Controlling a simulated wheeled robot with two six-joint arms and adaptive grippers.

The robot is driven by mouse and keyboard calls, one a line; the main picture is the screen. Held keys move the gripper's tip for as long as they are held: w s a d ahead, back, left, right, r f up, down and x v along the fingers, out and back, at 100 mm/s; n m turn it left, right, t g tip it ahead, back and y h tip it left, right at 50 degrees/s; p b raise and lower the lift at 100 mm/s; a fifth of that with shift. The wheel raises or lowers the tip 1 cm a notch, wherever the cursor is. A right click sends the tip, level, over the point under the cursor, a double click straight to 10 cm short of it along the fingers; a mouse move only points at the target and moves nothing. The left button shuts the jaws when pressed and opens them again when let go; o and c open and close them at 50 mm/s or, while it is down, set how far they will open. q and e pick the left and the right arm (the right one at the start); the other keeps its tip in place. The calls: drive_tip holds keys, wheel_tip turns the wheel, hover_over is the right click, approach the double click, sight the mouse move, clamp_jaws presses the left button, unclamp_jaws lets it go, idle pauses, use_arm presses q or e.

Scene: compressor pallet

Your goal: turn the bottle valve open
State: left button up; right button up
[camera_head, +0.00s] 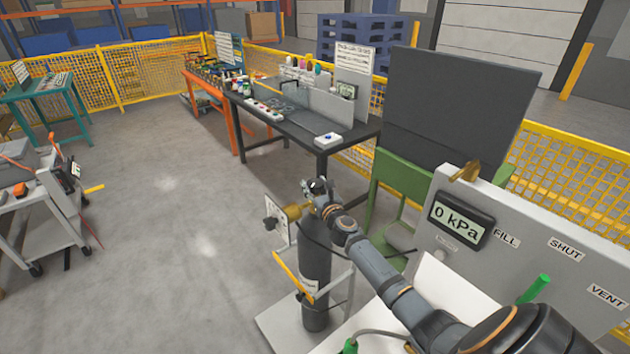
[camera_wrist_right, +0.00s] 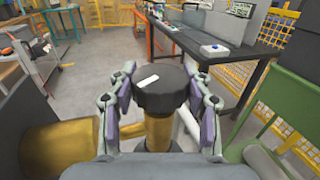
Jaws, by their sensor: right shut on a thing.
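The dark gas bottle (camera_head: 315,272) stands upright on a pallet-like base beside the grey panel. Its brass valve (camera_head: 296,211) is at the top, partly hidden by my right arm. In the right wrist view the valve's black knob (camera_wrist_right: 160,92), with a white mark on top, sits on a brass stem (camera_wrist_right: 158,131). My right gripper (camera_head: 316,187) is at the bottle top. Its two fingers lie on either side of the knob, shut on it, in the wrist view (camera_wrist_right: 160,80). My left gripper is not in view.
The grey panel (camera_head: 600,290) at right carries a display (camera_head: 461,220) reading 0 kPa, FILL, SHUT and VENT labels and a green handle (camera_head: 533,288). A green chair-like frame (camera_head: 402,175) and dark workbench (camera_head: 300,128) stand behind.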

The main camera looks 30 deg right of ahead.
sight(315, 183)
drive_tip(key=n+y, duration=0.2)
drive_tip(key=y, duration=0.1)
drive_tip(key=shift+d+f+b, duration=0.1)
drive_tip(key=shift+d+b, duration=0.05)
drive_tip(key=shift+b, duration=0.25)
drive_tip(key=n+g+y+b, duration=0.1)
drive_tip(key=n+y+b, duration=0.2)
drive_tip(key=b, duration=0.3)
drive_tip(key=n+g+y+b, duration=0.2)
drive_tip(key=n+y+b, duration=0.1)
drive_tip(key=y+b, duration=0.2)
drive_tip(key=n+g+y+b, duration=0.2)
drive_tip(key=n+y+b, duration=0.1)
drive_tip(key=y+b, duration=0.3)
drive_tip(key=shift+w+n+b, duration=0.1)
drive_tip(key=shift+n+b, duration=0.25)
drive_tip(key=shift+n, duration=0.05)
drive_tip(key=shift+n+g+y+b, duration=0.4)
drive_tip(key=shift+g+b, duration=0.1)
drive_tip(key=shift+b, duration=0.1)
drive_tip(key=o, duration=1.2)
drive_tip(key=shift+r, duration=0.3)
wheel_tip(315, 183, up, 10)
drive_tip(key=shift+f, duration=0.25)
